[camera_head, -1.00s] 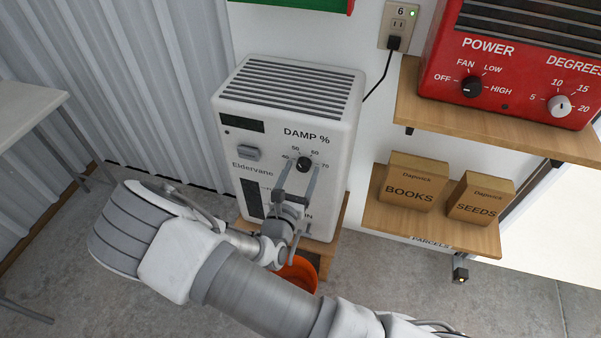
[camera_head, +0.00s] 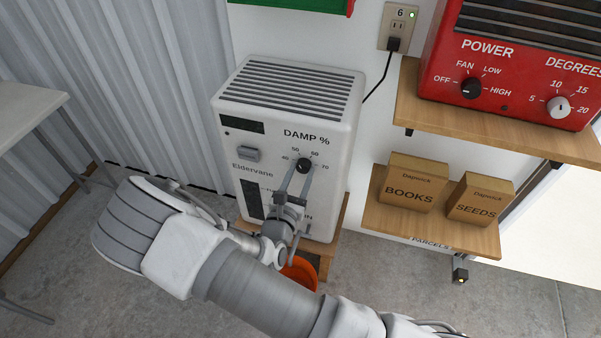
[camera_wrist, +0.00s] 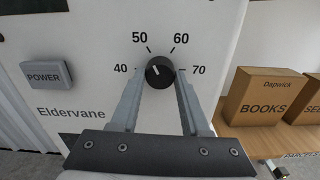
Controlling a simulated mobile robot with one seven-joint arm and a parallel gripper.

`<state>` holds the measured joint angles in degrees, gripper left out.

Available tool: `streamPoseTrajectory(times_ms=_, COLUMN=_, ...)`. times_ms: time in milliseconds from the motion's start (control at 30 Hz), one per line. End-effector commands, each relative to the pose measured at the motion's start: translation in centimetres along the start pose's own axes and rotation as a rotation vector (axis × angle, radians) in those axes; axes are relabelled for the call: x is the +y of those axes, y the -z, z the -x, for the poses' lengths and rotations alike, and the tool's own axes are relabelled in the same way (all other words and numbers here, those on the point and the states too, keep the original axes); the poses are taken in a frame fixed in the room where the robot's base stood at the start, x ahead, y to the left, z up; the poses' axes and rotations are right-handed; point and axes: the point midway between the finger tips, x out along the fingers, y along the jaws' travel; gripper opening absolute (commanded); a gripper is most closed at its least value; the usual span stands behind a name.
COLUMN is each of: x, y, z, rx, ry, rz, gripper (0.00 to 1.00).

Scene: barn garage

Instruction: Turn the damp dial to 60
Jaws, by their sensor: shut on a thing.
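The damp dial (camera_wrist: 160,72) is a round black knob on the front of a white dehumidifier (camera_head: 270,125), under the label DAMP %. Numbers 40, 50, 60 and 70 are printed around it. Its white mark appears to point up and left, between 40 and 50. It also shows in the head view (camera_head: 303,165), where the mark is too small to read. My gripper (camera_wrist: 158,78) reaches up from below, with one fingertip on each side of the dial, shut on it.
A grey POWER button (camera_wrist: 45,74) is left of the dial. An orange bucket (camera_head: 300,272) stands below the dehumidifier. At right, shelves carry BOOKS (camera_head: 408,195) and SEEDS boxes (camera_head: 481,208) and a red heater (camera_head: 510,105). A table (camera_head: 30,110) is at far left.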

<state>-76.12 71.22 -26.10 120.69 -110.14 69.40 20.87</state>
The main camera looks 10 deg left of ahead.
Motion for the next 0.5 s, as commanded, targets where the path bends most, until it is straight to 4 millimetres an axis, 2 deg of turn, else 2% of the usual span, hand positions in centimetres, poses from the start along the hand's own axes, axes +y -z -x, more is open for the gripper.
streamPoseTrajectory(times_ms=500, x=0.02, y=-0.01, z=-0.01, rx=0.001, ry=0.003, rz=-0.431, gripper=0.00)
